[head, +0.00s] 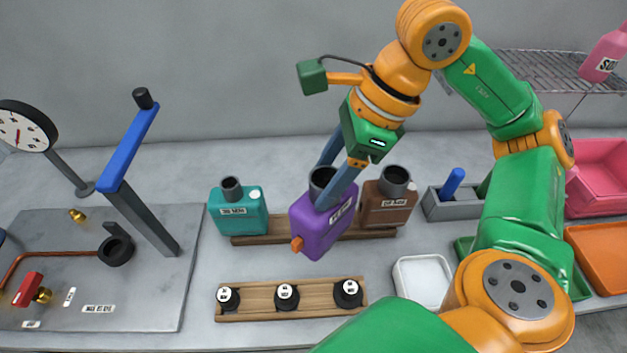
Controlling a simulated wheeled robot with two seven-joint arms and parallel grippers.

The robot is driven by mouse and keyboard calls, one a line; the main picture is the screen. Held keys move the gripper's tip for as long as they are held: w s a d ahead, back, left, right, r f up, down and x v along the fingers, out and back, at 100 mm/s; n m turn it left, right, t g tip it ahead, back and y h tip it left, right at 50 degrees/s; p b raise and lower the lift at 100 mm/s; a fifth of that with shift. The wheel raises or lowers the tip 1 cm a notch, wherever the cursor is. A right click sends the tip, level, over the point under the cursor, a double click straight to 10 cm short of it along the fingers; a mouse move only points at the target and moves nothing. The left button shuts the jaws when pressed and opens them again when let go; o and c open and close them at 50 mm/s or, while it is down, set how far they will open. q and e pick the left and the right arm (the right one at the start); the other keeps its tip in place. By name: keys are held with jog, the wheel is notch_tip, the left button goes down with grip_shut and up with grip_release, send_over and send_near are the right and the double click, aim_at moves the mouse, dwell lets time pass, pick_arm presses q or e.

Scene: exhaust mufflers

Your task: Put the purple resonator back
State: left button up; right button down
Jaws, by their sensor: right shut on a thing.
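The purple resonator (314,232) is a boxy purple body with a dark round neck at its top and an orange stub at its lower left. My right gripper (336,190) is shut on it, with its blue-grey fingers across the body. The resonator is tilted and overlaps the middle of the wooden rack (270,238) in the view; I cannot tell whether it touches the rack. A teal resonator (238,211) stands at the rack's left and a brown one (388,204) at its right. My left gripper is not in view.
A wooden strip (262,300) with several black plugs lies in front. A metal plate with a gauge (22,130) and a blue-topped post (130,145) stands left. A white tray (422,278), a grey holder (440,208) and pink (600,170) and orange (600,255) bins are right.

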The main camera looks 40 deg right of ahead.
jog(key=w, duration=0.1)
jog(key=w+d+f, duration=0.1)
jog(key=w, duration=0.1)
jog(key=shift+w+d+f, duration=0.25)
jog(key=shift+d+f, duration=0.05)
jog(key=shift+f, duration=0.05)
jog(key=w+d+f+b, duration=0.2)
jog(key=w+f+b, duration=0.3)
jog(key=f, duration=0.4)
jog(key=shift+d+f+b, duration=0.2)
jog(key=shift+f+b, duration=0.1)
jog(key=shift+b, duration=0.5)
jog(key=shift+c, duration=0.8)
grip_release()
jog(key=shift+r, duration=0.1)
jog(key=shift+r, duration=0.1)
